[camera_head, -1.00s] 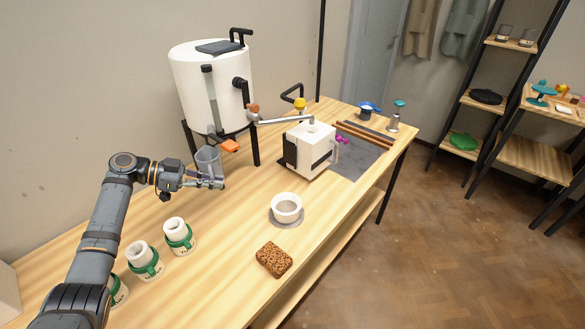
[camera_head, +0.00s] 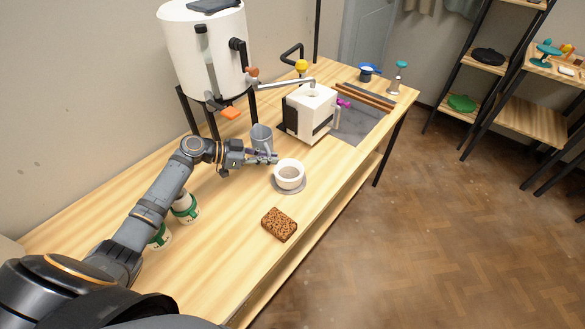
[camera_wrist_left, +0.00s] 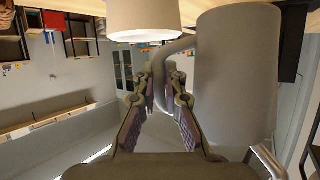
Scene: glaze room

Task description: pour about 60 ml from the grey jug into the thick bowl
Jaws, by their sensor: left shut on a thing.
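The grey jug (camera_head: 261,137) is upright beside the white thick bowl (camera_head: 290,170), a little behind it and to its left. My left gripper (camera_head: 265,157) is shut on the jug's handle; in the left wrist view the fingers (camera_wrist_left: 163,92) close around the handle, with the jug's body (camera_wrist_left: 237,80) to the right. That view is upside down and shows the bowl (camera_wrist_left: 143,20) close by at the top. The bowl stands on a grey disc (camera_head: 291,189). I cannot see the jug's contents or tell what is in the bowl. My right gripper is not in view.
A large white tank (camera_head: 205,55) with a tap stands on black legs behind the jug. A white box-shaped device (camera_head: 310,112) stands right of it. A brown speckled sponge (camera_head: 279,224) lies in front. Green-banded white containers (camera_head: 185,207) are partly hidden by my left arm.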

